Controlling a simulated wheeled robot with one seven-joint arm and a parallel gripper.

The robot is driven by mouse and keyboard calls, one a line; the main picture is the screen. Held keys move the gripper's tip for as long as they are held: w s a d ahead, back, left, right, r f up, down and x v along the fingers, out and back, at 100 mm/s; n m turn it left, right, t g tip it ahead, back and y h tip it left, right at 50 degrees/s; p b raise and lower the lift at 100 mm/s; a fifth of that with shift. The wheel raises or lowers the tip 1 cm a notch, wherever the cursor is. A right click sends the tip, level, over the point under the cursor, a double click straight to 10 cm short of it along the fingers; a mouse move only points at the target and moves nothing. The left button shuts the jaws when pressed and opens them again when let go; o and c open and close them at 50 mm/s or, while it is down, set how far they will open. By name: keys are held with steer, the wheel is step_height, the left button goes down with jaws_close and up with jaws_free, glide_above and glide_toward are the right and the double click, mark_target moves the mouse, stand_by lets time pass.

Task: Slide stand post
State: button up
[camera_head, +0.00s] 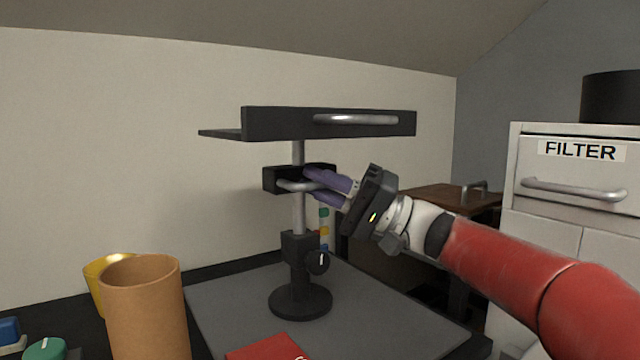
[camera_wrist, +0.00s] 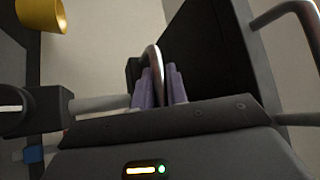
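A black stand has a round base (camera_head: 300,301), an upright silver post (camera_head: 299,221), a lower collar with a side knob (camera_head: 318,262) and a flat black top (camera_head: 330,123). A black block (camera_head: 270,179) on the upper post carries a curved silver handle (camera_head: 288,186). My gripper (camera_head: 318,187) comes from the right with purple fingers, one above and one below this handle. In the wrist view, the fingers (camera_wrist: 160,88) lie close on both sides of the silver handle (camera_wrist: 153,58) and look shut on it. The contact is partly hidden.
The stand is on a dark grey mat (camera_head: 236,306). An orange-brown cylinder (camera_head: 147,310), a yellow cup (camera_head: 97,272) and a red object (camera_head: 268,347) are in front and left. A white cabinet labelled FILTER (camera_head: 566,190) is right. The top's silver bar (camera_head: 356,119) is above my gripper.

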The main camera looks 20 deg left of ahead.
jaws_close()
steer(key=shift+f, duration=0.1)
step_height(320, 180, down, 7)
steer(key=b, duration=0.7)
steer(key=shift+b, duration=0.3)
steer(key=shift+o, duration=2.3)
jaws_free()
steer(key=shift+b+v, duration=0.3)
steer(key=shift+v, duration=3.65)
